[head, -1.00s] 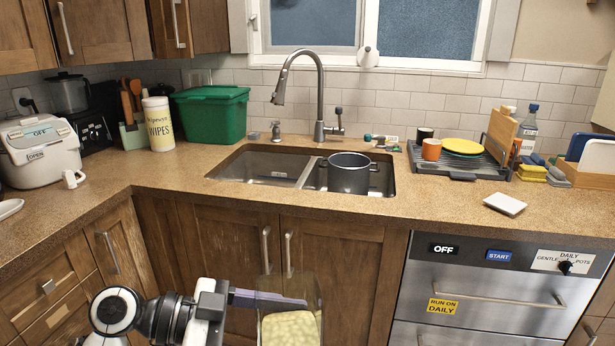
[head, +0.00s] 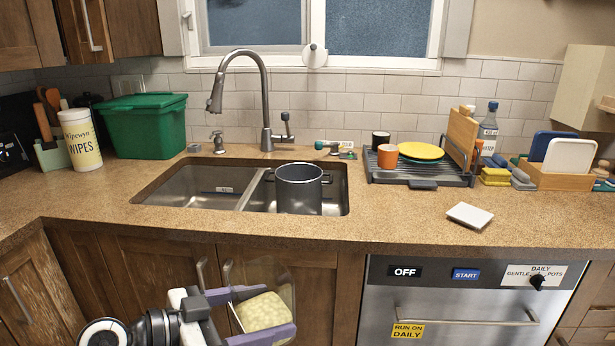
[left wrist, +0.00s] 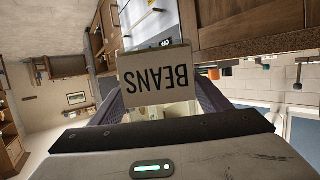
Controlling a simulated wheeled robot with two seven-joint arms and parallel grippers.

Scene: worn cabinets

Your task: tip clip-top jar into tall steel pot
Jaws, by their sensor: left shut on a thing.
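The clip-top jar (head: 263,308) is clear with pale contents in its lower part. My left gripper (head: 262,313) is shut on it and holds it in front of the cabinet doors, below the counter edge. In the left wrist view the jar's label (left wrist: 157,77) reads BEANS, upside down in the picture, between the two fingers (left wrist: 160,105). The tall steel pot (head: 299,190) stands upright in the right sink basin, its rim above the counter level. The jar is apart from the pot, in front of and below it. My right gripper is not in view.
The counter edge (head: 190,236) lies between jar and pot. The faucet (head: 264,100) rises behind the pot. A dish rack (head: 385,172) with cups and plates stands right of the sink. A small white dish (head: 469,216) lies on the front counter. A green bin (head: 147,130) stands left.

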